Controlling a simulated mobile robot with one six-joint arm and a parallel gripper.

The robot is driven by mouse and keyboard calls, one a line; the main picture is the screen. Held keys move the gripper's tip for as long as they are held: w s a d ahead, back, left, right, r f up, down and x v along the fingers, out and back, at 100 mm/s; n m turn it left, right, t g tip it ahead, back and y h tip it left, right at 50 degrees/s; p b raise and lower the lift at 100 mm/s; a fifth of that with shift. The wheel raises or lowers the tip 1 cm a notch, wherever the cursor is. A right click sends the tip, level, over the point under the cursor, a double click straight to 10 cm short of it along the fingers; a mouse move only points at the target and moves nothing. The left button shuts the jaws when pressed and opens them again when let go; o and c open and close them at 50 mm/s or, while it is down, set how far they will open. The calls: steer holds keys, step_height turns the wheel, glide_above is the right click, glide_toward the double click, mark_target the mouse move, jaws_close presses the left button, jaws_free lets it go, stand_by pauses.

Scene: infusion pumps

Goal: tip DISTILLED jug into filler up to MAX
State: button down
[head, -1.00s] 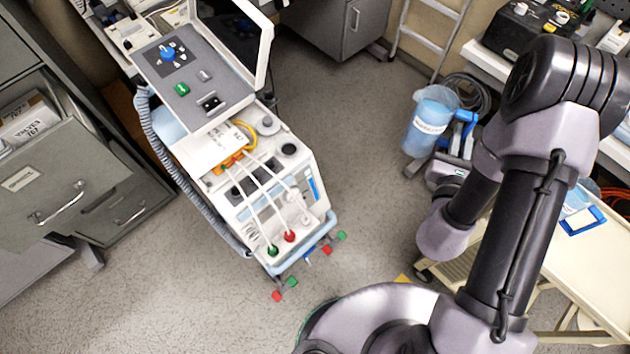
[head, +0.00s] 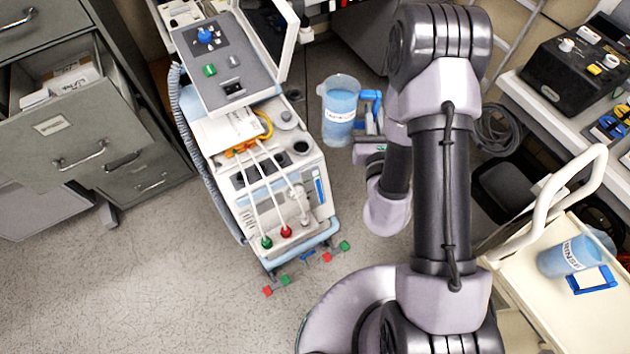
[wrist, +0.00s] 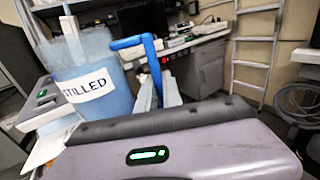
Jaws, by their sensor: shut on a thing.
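My gripper (head: 370,115) is shut on the blue handle of a translucent jug (head: 340,108) with blue liquid. The jug looks upright and is held in the air just right of the white machine (head: 262,185). The machine's top has dark round openings, one near its right edge (head: 301,147); I cannot tell for certain which is the filler. A blue strip (head: 321,190) shows on its side; no MAX mark is legible.
A second blue jug (head: 570,256) with a blue handle lies or stands on the cream cart (head: 545,300) at right. A grey cabinet with an open drawer (head: 75,125) stands at left. A ribbed hose (head: 190,150) runs along the machine's left.

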steer(key=w+a+f+n+y+b, duration=0.2)
steer(key=w+f+n, duration=0.4)
steer(key=w+f, duration=0.3)
step_height(320, 180, down, 4)
steer(key=shift+a+f+n+y, duration=0.15)
steer(key=shift+n+y, duration=0.25)
steer(key=shift+y, duration=0.2)
steer(key=shift+f+n+b, duration=0.15)
steer(key=shift+n+b, duration=0.25)
steer(key=shift+b, duration=0.15)
steer(key=shift+a+r+n, duration=0.1)
steer(key=shift+r+n, duration=0.05)
steer(key=shift+n, duration=0.55)
steer(key=shift+r+n, duration=0.15)
steer(key=shift+n, duration=0.55)
steer(key=shift+a+r+n, duration=0.1)
steer(key=shift+r+n, duration=0.15)
steer(key=shift+n, duration=0.15)
steer(key=shift+s+a+r+n+p, duration=0.1)
steer(key=shift+a+r+n+p, duration=0.25)
steer(key=shift+r+n, duration=0.25)
steer(key=shift+a+r+n+p, duration=0.2)
steer(key=shift+r+n+p, duration=0.25)
steer(key=shift+r, duration=0.3)
steer(key=shift+s+a+r+n+p, duration=0.1)
steer(key=shift+a+r+n+p, duration=0.25)
steer(key=shift+r+n, duration=0.25)
